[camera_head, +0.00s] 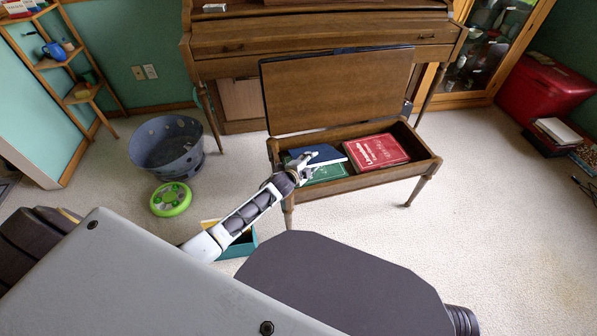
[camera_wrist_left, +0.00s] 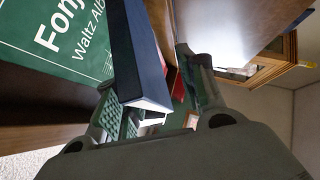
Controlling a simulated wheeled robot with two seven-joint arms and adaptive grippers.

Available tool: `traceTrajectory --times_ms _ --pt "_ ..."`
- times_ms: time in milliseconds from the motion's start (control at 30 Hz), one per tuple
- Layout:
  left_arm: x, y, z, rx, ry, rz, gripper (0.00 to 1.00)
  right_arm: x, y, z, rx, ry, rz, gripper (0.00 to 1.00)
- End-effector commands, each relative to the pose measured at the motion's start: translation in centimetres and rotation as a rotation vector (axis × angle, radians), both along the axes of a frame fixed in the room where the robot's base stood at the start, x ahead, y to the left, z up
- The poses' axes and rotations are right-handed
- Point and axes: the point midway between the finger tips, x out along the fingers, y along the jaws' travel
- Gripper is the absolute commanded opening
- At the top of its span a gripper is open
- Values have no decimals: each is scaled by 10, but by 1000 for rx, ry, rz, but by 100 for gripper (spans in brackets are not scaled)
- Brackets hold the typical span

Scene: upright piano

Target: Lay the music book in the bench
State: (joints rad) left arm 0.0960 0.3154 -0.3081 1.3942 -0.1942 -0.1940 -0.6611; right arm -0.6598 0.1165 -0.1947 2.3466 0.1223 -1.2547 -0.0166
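The bench (camera_head: 425,165) stands with its lid (camera_head: 335,90) raised. A dark blue book (camera_head: 322,153) is at the left part of its compartment, over a green book (camera_head: 330,173). I take the blue one for the music book. My left gripper (camera_head: 303,165) is at it. In the left wrist view, the blue book (camera_wrist_left: 140,55) runs between my left gripper's fingers (camera_wrist_left: 160,100). It is close to the left finger, and a gap shows before the right one, so the gripper looks open. Whether the book rests fully is unclear. My right gripper is not in view.
A red book (camera_head: 376,151) lies in the right of the compartment. The green book (camera_wrist_left: 60,40) shows large in the left wrist view. The piano (camera_head: 310,35) stands behind. A grey tub (camera_head: 167,147), green ring toy (camera_head: 170,199) and teal box (camera_head: 240,246) are on the floor at left.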

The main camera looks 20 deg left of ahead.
Motion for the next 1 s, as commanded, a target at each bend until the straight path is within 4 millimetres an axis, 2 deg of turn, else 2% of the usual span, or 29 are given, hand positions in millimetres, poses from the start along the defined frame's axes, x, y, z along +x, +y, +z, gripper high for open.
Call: traceTrajectory --times_ms 1000 --pt "-82 11 29 0 -1 -1 39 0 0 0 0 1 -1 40"
